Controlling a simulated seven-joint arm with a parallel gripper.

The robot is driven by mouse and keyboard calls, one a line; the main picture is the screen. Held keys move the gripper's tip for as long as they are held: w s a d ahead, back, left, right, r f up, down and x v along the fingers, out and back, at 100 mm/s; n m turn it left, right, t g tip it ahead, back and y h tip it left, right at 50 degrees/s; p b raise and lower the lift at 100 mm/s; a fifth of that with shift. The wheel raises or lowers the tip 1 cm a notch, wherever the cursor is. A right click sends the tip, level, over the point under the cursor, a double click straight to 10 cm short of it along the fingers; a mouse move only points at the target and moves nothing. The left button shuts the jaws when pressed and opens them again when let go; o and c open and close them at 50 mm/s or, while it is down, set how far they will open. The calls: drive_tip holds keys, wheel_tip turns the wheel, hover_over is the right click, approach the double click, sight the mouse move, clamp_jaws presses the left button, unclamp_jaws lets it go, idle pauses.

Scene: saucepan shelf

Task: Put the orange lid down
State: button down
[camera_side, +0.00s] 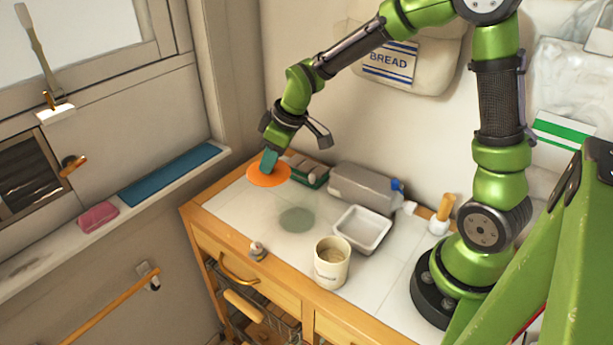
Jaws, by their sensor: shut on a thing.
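The orange lid (262,179) is a flat round disc at the far left corner of the white-tiled counter (238,207). My gripper (268,164) is directly above it, pointing down, and is shut on it. The fingers hide the middle of the lid and the part being gripped. I cannot tell whether the lid touches the counter or is held slightly above it.
A green-and-grey item (308,170) stands close right of the lid. Further right are a grey box (360,188), a white tray (362,229) and a cream cup (331,264). A grey-green disc (297,219) lies mid-counter, with bare tiles left of it.

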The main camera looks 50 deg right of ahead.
drive_tip(key=w+a+n+y, duration=0.1)
drive_tip(key=w+a+n, duration=0.2)
drive_tip(key=w, duration=0.3)
drive_tip(key=shift+g, duration=0.3)
drive_tip(key=f, duration=1)
drive_tip(key=shift+s+d, duration=0.15)
drive_tip(key=shift+s, duration=0.15)
drive_tip(key=shift+f, duration=0.1)
drive_tip(key=c, duration=1)
unclamp_jaws()
